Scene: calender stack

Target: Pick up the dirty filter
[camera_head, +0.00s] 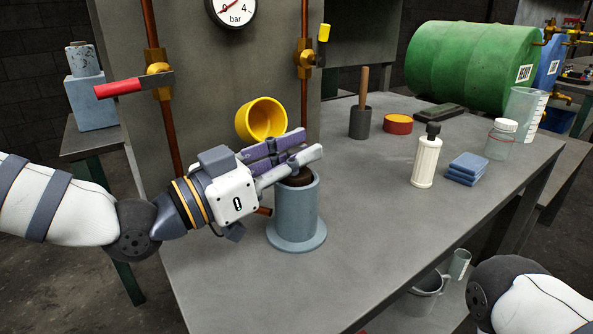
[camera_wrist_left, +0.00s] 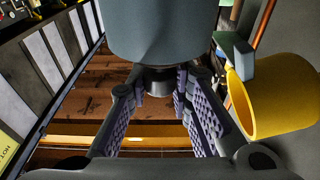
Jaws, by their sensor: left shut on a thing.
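The dirty filter (camera_head: 299,177) shows as a dark brown top in the mouth of an upright grey-blue housing (camera_head: 297,218) with a wide round base. The rest of it is hidden inside. My left gripper (camera_head: 304,150) reaches in from the left over the housing's mouth, its purple-padded fingers shut on the filter's top. In the left wrist view a dark knob-like part (camera_wrist_left: 160,80) of the filter sits between the fingers, below the housing (camera_wrist_left: 160,30). My right gripper is out of view; only part of my right arm shows at the lower right.
A yellow cup (camera_head: 254,106) is behind the gripper, by the panel. A white bottle (camera_head: 426,160), blue cloths (camera_head: 466,169), a jar (camera_head: 500,140) and a dark pot with a wooden handle (camera_head: 360,122) stand to the right. The bench (camera_head: 370,235) front is clear.

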